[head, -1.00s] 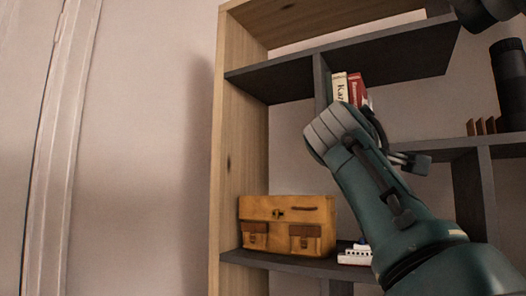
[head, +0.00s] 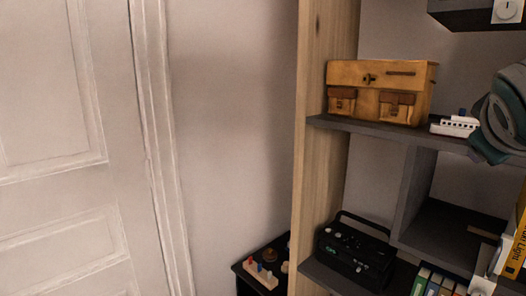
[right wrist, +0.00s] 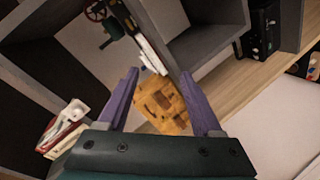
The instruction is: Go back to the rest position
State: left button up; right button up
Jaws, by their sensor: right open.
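My right gripper (right wrist: 160,85) shows in the right wrist view with its two purple fingers spread apart and nothing held between them. My left gripper is in neither view.
A wooden-sided shelf (head: 322,150) with dark boards fills the right. It holds the satchel (head: 380,92), a white toy ship (head: 455,126), a black radio (head: 355,250) and books (head: 435,284). A small dark table (head: 246,280) with toys stands left of it. A white door (head: 60,150) is at left.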

jog(key=s+a+f+g+y, duration=0.2)
jog(key=s+a+f+y, duration=0.1)
jog(key=s+f, duration=0.35)
jog(key=s+a+f+g+y, duration=0.1)
jog(key=s+a+f+y, duration=0.15)
jog(key=s+f, duration=0.45)
jog(key=s+a+f+g+y, duration=0.25)
jog(key=s+a, duration=0.25)
jog(key=s, duration=0.3)
jog(key=s+a+f+g+y, duration=0.2)
jog(key=s+a+f, duration=0.15)
jog(key=s, duration=0.45)
notch_tip(320, 180, up, 27)
jog(key=w+p, duration=0.1)
jog(key=p, duration=2.6)
jog(key=shift+a+t, duration=0.3)
jog(key=shift+t, duration=0.05)
jog(key=shift+f, duration=0.1)
